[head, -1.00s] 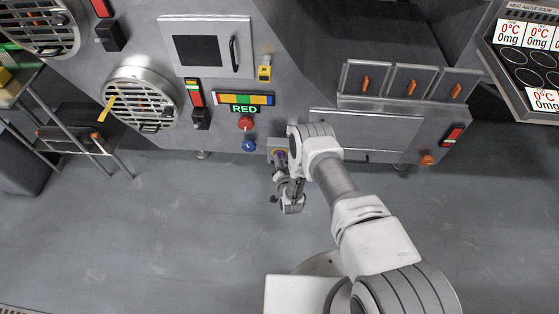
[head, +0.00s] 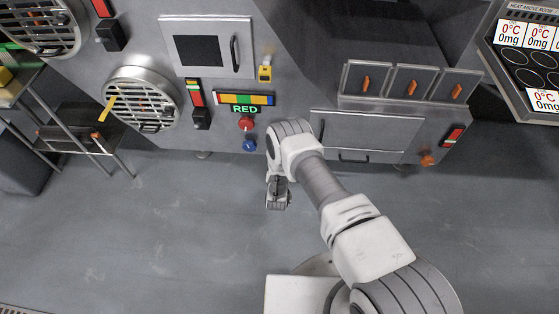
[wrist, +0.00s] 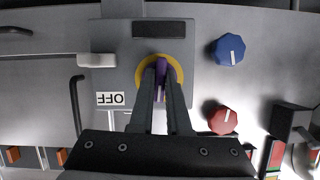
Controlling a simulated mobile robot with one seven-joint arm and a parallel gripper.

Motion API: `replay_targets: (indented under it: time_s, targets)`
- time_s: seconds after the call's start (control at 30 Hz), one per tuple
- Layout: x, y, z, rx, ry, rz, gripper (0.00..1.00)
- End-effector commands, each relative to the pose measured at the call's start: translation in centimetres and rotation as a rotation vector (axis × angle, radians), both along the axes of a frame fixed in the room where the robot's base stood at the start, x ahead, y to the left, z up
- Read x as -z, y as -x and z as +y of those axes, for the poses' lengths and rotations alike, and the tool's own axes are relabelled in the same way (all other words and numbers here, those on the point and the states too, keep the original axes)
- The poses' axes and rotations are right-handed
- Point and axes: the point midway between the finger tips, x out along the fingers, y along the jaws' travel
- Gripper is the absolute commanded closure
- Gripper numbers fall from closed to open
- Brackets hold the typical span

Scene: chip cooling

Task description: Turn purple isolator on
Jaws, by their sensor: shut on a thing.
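The purple isolator (wrist: 161,64) is a knob on a yellow round plate (wrist: 176,75), set in a grey panel (wrist: 118,65). An upside-down OFF label (wrist: 110,99) is at the lower left of the knob in the wrist view. My gripper (wrist: 160,72) is shut on the purple knob, one finger on each side. The fingers cover the lower part of the knob and plate. In the head view my arm hides the isolator and the fingertips.
A blue knob (wrist: 229,50) and a red knob (wrist: 222,118) are right of the isolator in the wrist view. A dark handle (wrist: 76,104) is at its left. The floor in front is clear.

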Motion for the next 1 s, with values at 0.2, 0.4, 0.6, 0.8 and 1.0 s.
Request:
replay_targets:
  time_s: [0.2, 0.4, 0.6, 0.8, 1.0]
  targets:
    - [-0.04, -0.08, 0.09, -0.001, 0.079, 0.001, 1.0]
    - [-0.06, -0.11, 0.04, 0.0, 0.105, 0.002, 1.0]
    - [-0.06, -0.12, 0.02, 0.0, 0.108, 0.001, 1.0]
    - [-0.07, -0.13, 0.03, -0.001, 0.107, 0.001, 0.76]
    - [-0.05, -0.08, 0.03, 0.0, 0.106, 0.002, 0.55]
